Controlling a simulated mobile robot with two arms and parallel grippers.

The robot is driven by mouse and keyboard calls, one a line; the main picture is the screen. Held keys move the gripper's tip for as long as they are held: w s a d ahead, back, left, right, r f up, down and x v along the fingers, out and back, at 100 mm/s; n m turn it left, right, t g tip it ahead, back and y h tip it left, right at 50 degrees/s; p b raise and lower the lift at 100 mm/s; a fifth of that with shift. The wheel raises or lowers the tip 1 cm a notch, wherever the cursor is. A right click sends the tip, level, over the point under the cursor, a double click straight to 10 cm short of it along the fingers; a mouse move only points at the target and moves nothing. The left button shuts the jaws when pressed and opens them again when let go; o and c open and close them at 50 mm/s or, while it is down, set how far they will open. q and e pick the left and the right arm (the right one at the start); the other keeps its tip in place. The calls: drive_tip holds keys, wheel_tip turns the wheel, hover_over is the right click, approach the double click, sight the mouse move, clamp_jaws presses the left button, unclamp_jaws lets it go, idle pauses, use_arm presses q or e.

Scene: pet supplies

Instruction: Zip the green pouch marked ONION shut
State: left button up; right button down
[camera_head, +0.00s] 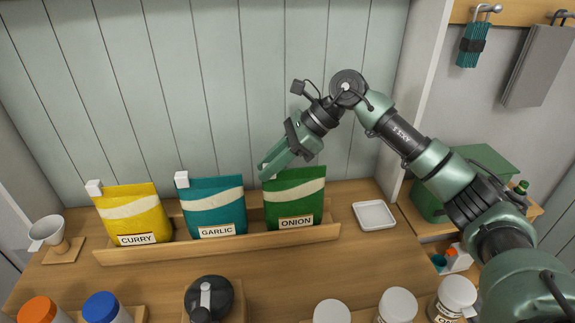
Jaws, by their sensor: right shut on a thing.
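The green pouch marked ONION (294,200) stands upright at the right end of a wooden rack, a cream band across it. My right gripper (267,171) reaches down from the right and is shut at the pouch's top left corner. The teal GARLIC pouch and yellow CURRY pouch each have a white zip slider at that same corner; on the green pouch this spot is covered by my fingers, so its slider is hidden between them. My left gripper is not in view.
The teal GARLIC pouch (214,207) and yellow CURRY pouch (134,215) stand left in the wooden rack (170,251). A white dish (374,215) lies to the right. Several lidded jars and a dark grinder (209,298) line the front. The wall is close behind.

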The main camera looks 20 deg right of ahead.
drive_tip(key=c, duration=1.3)
unclamp_jaws()
drive_tip(key=shift+o, duration=0.3)
drive_tip(key=shift+a, duration=0.15)
drive_tip(key=shift+d+r, duration=0.15)
drive_tip(key=shift+d, duration=0.2)
drive_tip(key=b+v, duration=0.2)
drive_tip(key=v, duration=0.4)
drive_tip(key=shift+r, duration=0.1)
drive_tip(key=shift+s+d+r, duration=0.1)
drive_tip(key=shift+d+r, duration=0.25)
